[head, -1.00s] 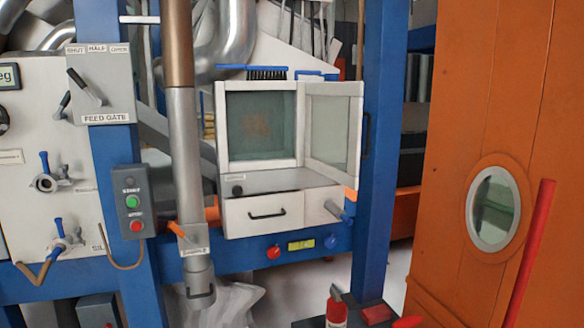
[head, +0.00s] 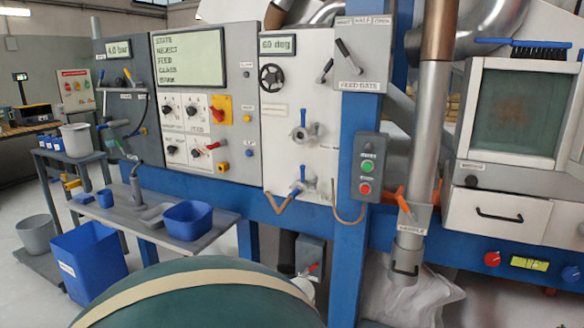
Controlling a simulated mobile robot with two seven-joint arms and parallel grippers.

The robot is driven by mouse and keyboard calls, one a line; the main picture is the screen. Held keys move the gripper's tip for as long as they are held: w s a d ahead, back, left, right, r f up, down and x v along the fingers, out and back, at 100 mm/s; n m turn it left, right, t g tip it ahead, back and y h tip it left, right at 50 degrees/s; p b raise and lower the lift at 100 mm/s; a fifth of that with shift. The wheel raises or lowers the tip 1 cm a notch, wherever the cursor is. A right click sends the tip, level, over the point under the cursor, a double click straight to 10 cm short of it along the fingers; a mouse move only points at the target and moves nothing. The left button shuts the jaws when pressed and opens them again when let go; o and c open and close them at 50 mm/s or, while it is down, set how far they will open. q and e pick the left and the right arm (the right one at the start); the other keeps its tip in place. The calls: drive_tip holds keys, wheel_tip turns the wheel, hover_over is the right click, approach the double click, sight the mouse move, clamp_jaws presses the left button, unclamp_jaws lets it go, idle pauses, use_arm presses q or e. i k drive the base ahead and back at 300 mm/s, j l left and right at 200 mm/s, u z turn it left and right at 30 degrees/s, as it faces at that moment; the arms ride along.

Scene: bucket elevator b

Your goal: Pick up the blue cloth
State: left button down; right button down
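A small, flat blue item (head: 85,198) lies at the left end of the grey bench shelf, beside a small blue cup. It may be the blue cloth, but it is too small to tell. I see no other thing that is clearly a cloth. Neither of my grippers is in the head view.
The grey shelf (head: 222,220) also holds a blue tub (head: 188,220) and a grey scoop-like tray. A blue bin (head: 88,262) stands on the floor before it. A large green rounded object with a tan band (head: 200,290) fills the bottom foreground. A grey trolley is at left.

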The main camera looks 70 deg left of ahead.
sight(83, 198)
drive_tip(key=u, duration=3.55)
